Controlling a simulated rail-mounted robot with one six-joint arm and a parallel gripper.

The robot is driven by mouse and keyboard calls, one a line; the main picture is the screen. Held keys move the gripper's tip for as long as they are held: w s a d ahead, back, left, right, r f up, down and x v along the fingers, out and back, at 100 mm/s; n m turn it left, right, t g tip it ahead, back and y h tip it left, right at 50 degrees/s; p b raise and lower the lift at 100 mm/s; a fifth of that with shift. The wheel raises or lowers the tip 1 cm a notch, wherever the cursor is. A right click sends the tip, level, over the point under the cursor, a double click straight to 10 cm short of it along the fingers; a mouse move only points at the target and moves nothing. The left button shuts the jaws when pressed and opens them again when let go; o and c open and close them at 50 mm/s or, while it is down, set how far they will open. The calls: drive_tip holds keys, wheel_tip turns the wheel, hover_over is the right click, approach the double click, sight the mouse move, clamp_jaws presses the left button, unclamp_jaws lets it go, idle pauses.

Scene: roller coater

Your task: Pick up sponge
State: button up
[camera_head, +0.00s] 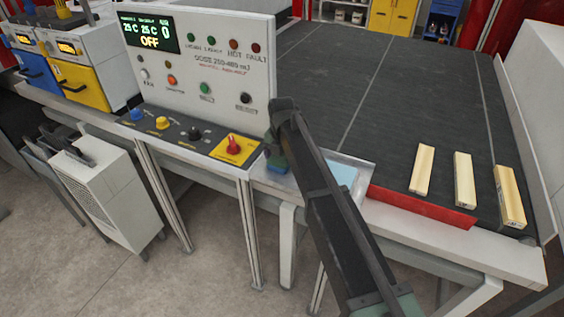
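A light-blue flat pad (345,173) lies in a shallow pale tray (366,163) at the front edge of the bench, partly hidden behind my dark arm. It may be the sponge; I cannot tell for sure. My arm reaches up from the bottom of the view and bends down at its far end. My gripper (277,163) is at that end, above the left part of the tray and left of the pad. A small teal-green shape shows there; I cannot tell whether it is part of my gripper or something held. The fingers cannot be made out.
A control panel (205,75) with a red knob (233,145) stands close to the left of my gripper. A dark conveyor bed (400,90) lies behind. Wooden blocks (464,180) and a red strip (420,207) are at right. The mid-bed is clear.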

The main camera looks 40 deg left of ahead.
sight(282, 156)
drive_tip(key=c, duration=0.7)
wheel_tip(282, 156, up, 20)
drive_tip(key=p, duration=2)
